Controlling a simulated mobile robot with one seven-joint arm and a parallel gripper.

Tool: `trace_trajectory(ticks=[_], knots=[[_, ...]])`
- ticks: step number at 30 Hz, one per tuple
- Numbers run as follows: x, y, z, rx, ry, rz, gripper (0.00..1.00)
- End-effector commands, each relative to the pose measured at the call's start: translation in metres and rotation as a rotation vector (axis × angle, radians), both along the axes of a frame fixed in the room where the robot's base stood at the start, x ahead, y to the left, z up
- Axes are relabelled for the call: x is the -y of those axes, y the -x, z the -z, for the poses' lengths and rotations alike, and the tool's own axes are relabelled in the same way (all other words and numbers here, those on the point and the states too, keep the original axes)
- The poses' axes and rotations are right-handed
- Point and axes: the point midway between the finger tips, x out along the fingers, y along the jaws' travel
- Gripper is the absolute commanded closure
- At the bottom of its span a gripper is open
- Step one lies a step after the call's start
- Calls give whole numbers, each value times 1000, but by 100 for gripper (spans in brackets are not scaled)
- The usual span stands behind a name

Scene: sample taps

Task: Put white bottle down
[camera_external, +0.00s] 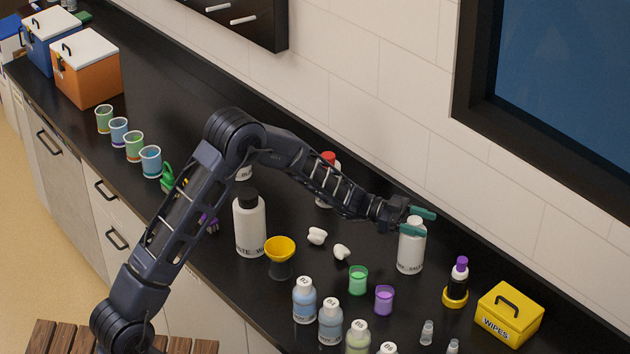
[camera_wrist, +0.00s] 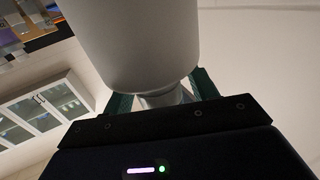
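A white bottle (camera_external: 411,252) with a dark printed label is upright at the right-middle of the counter in the external view. My gripper (camera_external: 417,222) has its green fingers around the bottle's neck, at the top. In the wrist view, the white bottle's body (camera_wrist: 140,40) fills the top middle. The fingers of my gripper (camera_wrist: 163,95) lie on both sides of its narrow neck and look closed on it. I cannot tell whether the bottle's base touches the counter.
The black counter (camera_external: 390,325) also holds a yellow wipes box (camera_external: 511,312), a purple-topped bottle on a yellow base (camera_external: 456,282), green (camera_external: 358,280) and purple cups (camera_external: 384,299), several small labelled bottles, a large black-capped white bottle (camera_external: 249,225) and a yellow funnel (camera_external: 280,248). The wall stands behind.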

Motion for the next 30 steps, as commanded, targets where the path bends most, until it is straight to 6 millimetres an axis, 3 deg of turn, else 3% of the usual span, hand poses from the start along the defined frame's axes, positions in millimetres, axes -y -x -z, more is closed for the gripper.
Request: trace_trajectory(ticks=[8, 24, 30], knots=[[-3, -2, -3, 0, 0, -1, 42], [-89, -37, -2, -1, 0, -3, 42], [-107, -44, -2, 0, 0, -1, 42]])
